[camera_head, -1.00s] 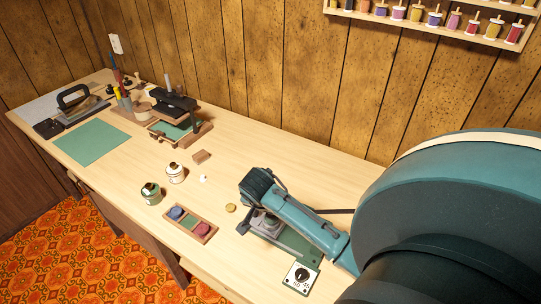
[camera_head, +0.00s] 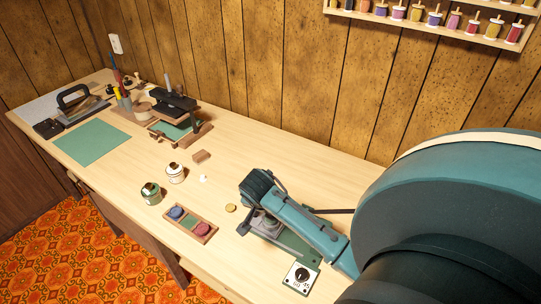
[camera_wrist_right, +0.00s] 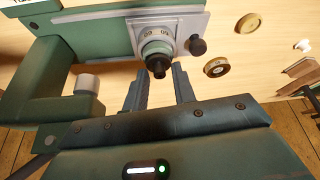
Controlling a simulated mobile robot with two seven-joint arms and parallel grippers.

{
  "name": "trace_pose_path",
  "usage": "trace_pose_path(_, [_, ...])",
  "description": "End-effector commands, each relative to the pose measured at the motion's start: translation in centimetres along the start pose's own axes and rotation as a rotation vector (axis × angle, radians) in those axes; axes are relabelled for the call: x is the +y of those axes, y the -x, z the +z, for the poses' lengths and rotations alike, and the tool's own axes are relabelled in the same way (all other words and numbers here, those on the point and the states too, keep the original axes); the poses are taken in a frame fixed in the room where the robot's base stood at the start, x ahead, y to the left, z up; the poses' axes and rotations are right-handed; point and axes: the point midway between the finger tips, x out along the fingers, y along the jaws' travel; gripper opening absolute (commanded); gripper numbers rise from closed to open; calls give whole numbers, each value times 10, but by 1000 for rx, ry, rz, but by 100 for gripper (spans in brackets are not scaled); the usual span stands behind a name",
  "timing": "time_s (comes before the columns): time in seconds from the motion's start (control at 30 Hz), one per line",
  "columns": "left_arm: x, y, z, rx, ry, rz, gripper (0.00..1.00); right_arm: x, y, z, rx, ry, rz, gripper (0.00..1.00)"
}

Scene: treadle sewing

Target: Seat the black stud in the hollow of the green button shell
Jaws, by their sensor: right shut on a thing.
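My right gripper (camera_wrist_right: 159,82) comes in from the right in the head view, over a green fixture (camera_head: 292,243). In the right wrist view a small black stud (camera_wrist_right: 158,69) is between its fingertips. The stud lies right against a round green piece, the green button shell (camera_wrist_right: 153,47), within a ring of numbers on a grey plate. I cannot tell whether the stud is in the hollow or just above it. The head view hides this contact behind the gripper. My left gripper is not in view.
A wooden tray (camera_head: 211,236) holds a blue and a red piece; its green middle is bare. A brass disc (camera_head: 231,208) and a ring (camera_wrist_right: 217,66) lie near the fixture.

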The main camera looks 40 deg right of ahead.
Motion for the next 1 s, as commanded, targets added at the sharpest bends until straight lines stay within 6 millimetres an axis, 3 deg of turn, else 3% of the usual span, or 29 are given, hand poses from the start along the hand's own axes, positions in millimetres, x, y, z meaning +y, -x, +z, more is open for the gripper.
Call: trace_pose_path(1.0, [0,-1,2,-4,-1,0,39,0,-6,3,0,0,0,6])
